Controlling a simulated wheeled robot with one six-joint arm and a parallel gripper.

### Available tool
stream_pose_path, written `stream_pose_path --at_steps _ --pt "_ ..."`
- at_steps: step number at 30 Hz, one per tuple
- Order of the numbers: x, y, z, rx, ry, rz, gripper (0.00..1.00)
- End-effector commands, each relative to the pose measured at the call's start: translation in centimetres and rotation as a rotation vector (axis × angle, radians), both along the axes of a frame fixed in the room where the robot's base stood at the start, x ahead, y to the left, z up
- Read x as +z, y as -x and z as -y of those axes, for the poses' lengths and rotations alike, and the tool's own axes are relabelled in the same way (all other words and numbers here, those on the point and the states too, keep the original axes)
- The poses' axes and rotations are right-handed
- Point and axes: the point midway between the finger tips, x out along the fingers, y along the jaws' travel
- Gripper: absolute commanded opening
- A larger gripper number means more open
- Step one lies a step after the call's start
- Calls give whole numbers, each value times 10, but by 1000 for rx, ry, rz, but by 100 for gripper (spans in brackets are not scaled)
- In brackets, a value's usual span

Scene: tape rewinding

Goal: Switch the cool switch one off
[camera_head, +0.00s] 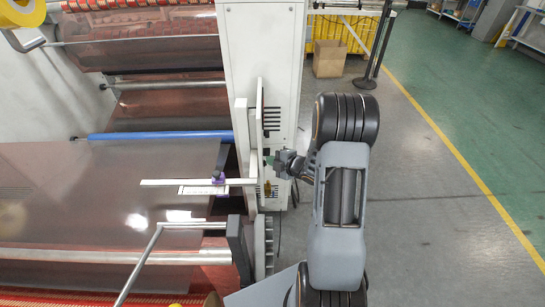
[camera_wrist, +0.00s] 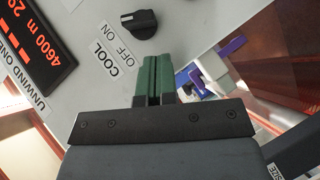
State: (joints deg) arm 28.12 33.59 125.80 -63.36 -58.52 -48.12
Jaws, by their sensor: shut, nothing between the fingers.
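The cool switch is a black rotary knob (camera_wrist: 139,23) on a light grey panel in the wrist view, beside a label (camera_wrist: 118,48) reading COOL, OFF, ON. My gripper (camera_wrist: 156,58) has green fingers that are shut together and empty. The fingertips are just below the knob in the picture, apart from it as far as I can see. In the head view my gripper (camera_head: 272,161) is at the side of the white machine cabinet (camera_head: 262,45); the knob cannot be made out there.
A red digital display (camera_wrist: 34,42) labelled UNWIND ONE is left of the knob. A metal bar with a purple clamp (camera_head: 218,178) and a blue roller (camera_head: 160,135) are left of the cabinet. A cardboard box (camera_head: 329,58) stands behind. The floor on the right is clear.

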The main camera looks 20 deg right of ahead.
Motion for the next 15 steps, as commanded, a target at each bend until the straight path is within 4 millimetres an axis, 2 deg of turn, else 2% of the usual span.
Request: stream_pose_path --at_steps 7,15 --pt "-11 -18 9 -1 0 -1 0" --pt "-15 -24 11 -1 0 1 0"
